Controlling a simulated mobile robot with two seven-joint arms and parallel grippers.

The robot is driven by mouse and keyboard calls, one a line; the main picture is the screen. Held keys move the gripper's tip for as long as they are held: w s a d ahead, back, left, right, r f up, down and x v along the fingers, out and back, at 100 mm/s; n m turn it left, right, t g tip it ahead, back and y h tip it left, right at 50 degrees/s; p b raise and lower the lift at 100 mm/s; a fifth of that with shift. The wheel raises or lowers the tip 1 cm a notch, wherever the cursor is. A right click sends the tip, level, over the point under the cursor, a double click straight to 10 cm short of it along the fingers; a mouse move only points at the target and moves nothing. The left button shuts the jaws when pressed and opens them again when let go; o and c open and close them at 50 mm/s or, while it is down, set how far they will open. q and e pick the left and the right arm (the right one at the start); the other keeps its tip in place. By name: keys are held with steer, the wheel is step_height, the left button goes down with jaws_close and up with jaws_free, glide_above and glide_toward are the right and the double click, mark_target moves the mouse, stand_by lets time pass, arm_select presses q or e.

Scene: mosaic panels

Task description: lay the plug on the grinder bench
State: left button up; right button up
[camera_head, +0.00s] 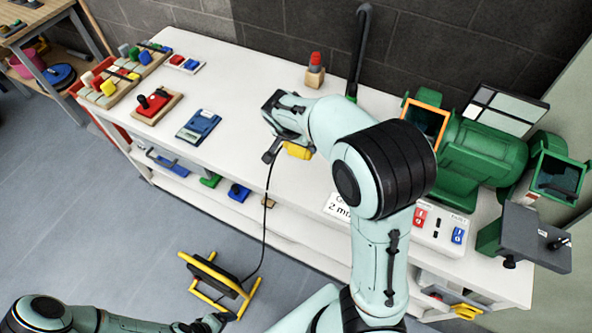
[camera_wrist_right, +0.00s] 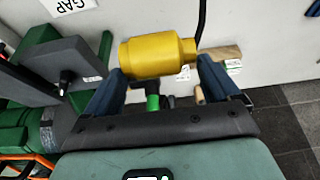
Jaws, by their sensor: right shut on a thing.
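The yellow plug (camera_head: 297,151) is held in my right gripper (camera_head: 281,144), over the white grinder bench (camera_head: 240,85). In the right wrist view the plug (camera_wrist_right: 155,56) lies crosswise between the two blue fingers, which are shut on it. I cannot tell its exact height above the bench top. A thin black cable hangs from near the gripper over the bench's front edge. My left gripper (camera_head: 208,322) is low at the bottom edge, beside the yellow-framed lamp; its fingers are too unclear to tell open from shut.
A green bench grinder (camera_head: 480,155) stands at the bench's right end, with a switch panel (camera_head: 437,228) in front. A blue box (camera_head: 198,126), a red-topped block (camera_head: 155,104) and a red-and-wood block (camera_head: 315,72) stand on the bench. A yellow-framed lamp (camera_head: 218,276) stands on the floor.

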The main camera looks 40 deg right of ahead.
arm_select(q)
steer(key=shift+s+f+b, duration=0.8)
steer(key=shift+s+f, duration=0.3)
steer(key=shift+f, duration=0.2)
arm_select(e)
steer(key=shift+f, duration=7.55)
